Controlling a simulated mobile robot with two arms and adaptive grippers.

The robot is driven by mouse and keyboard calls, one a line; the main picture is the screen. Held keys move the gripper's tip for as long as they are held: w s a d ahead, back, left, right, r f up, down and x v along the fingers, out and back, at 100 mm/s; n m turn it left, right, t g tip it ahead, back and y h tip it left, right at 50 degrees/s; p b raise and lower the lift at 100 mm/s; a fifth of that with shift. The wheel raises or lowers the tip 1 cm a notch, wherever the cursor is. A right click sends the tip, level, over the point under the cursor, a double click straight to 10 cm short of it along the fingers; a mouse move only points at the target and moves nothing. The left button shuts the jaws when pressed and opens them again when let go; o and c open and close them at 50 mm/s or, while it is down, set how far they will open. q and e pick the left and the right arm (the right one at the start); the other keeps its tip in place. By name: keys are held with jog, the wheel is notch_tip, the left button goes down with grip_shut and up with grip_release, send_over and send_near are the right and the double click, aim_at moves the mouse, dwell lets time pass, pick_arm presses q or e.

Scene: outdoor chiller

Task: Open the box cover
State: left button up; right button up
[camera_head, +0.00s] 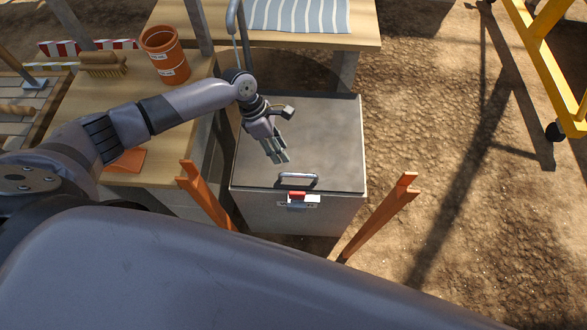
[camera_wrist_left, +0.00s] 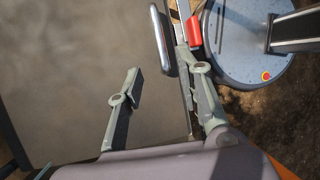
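The grey metal box (camera_head: 320,135) stands on the ground in the middle of the head view. Its flat cover (camera_head: 325,125) looks closed. A metal handle (camera_head: 299,179) is on the cover near its front edge, and a latch with a red part (camera_head: 297,197) is on the front face below. My left gripper (camera_head: 278,158) is over the cover, behind and left of the handle. In the left wrist view my left gripper (camera_wrist_left: 165,85) has its fingers apart with nothing between them. The handle (camera_wrist_left: 160,38) and red latch part (camera_wrist_left: 194,30) lie beyond the fingertips. My right gripper does not show.
Orange posts (camera_head: 385,215) stand at the box's front corners. A wooden table (camera_head: 190,110) with a brush (camera_head: 103,64) and a terracotta pot (camera_head: 165,55) is on the left. Another table (camera_head: 260,40) with striped cloth is behind. Open dirt (camera_head: 440,130) lies to the right, with a yellow frame (camera_head: 550,60) beyond.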

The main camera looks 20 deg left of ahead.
aim_at(295, 174)
pick_arm(q)
jog(key=b+x, duration=0.1)
jog(key=x, duration=0.9)
jog(key=shift+f, duration=0.25)
grip_shut()
dwell(0.4)
